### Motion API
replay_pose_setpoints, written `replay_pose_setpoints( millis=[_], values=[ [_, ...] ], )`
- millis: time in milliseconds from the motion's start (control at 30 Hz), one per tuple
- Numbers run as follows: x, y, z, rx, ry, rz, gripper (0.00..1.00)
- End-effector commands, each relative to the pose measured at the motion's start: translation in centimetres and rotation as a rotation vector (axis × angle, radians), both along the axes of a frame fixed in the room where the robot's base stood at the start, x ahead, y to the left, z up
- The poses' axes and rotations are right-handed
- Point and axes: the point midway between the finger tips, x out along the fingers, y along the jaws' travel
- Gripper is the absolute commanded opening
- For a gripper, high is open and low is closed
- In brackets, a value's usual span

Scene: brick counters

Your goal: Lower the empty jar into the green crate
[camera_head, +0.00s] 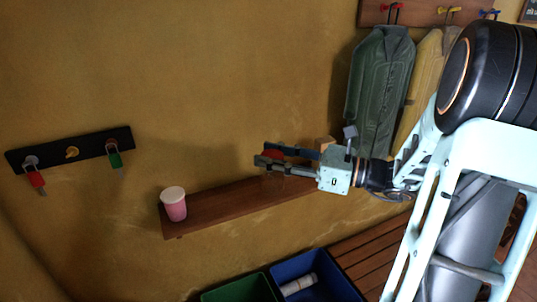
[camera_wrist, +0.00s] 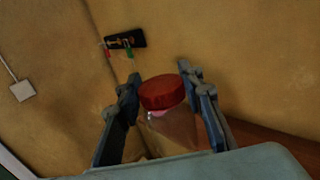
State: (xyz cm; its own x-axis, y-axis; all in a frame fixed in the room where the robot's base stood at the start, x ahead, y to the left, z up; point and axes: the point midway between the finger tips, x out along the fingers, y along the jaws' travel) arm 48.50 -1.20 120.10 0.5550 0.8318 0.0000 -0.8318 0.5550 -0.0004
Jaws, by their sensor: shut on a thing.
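My gripper (camera_head: 263,155) is shut on a clear jar with a red lid (camera_head: 274,152), in front of or above the right part of the wall shelf. The jar's clear body shows only faintly below the fingers, and I cannot tell whether its base touches the shelf. In the wrist view the red lid (camera_wrist: 161,92) lies between the two fingers of my gripper (camera_wrist: 160,84), and the jar looks empty. The green crate (camera_head: 238,291) is at the bottom edge of the head view, below the shelf and cut off by the frame.
A blue crate (camera_head: 343,281) holding a white cylinder (camera_head: 298,285) stands right of the green one. A pink cup with a pale lid (camera_head: 174,204) is at the left end of the wooden shelf (camera_head: 225,204). A small brown block (camera_head: 324,143) is behind my gripper. Bags (camera_head: 379,85) hang behind.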

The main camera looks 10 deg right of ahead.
Motion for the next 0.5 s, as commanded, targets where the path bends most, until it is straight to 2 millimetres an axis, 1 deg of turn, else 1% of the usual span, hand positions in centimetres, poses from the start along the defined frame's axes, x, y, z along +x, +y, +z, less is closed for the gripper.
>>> replay_pose_setpoints(
  millis=[167, 500],
  values=[
    [-0.3, 0.1, -2.1, 0.002, 0.001, 0.0, 0.06],
    [-0.2, 0.4, -9.0, 0.002, 0.002, 0.0, 0.06]
  ],
)
